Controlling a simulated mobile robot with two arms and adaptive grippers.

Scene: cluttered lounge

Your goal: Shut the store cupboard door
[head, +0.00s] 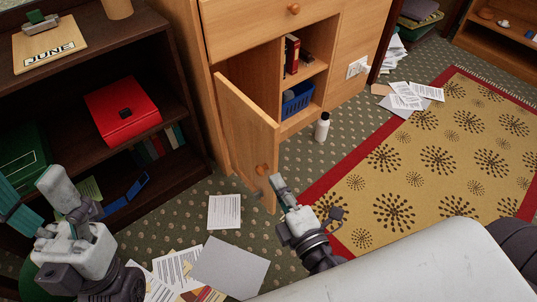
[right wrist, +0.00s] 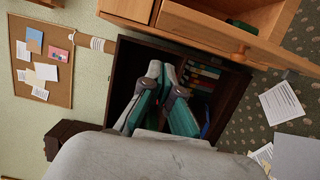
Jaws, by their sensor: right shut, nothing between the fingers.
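The store cupboard (head: 335,85) is light wood. Its door (head: 248,130) stands wide open, swung out toward me, with a round knob (head: 262,169) near its free edge. My right gripper (head: 277,183) is shut and empty, close to the lower free edge of the door; I cannot tell whether it touches. In the right wrist view its fingers (right wrist: 162,72) are together, and the door (right wrist: 215,35) with its knob (right wrist: 241,50) shows at upper right. My left gripper (head: 38,190) is open and empty at lower left, in front of the dark bookcase.
The dark bookcase (head: 95,70) with a red box (head: 123,108) stands left of the cupboard. Inside the cupboard are books (head: 292,55) and a blue basket (head: 297,98). A white bottle (head: 322,127) stands before it. Papers (head: 225,212) litter the floor; a patterned rug (head: 430,160) lies right.

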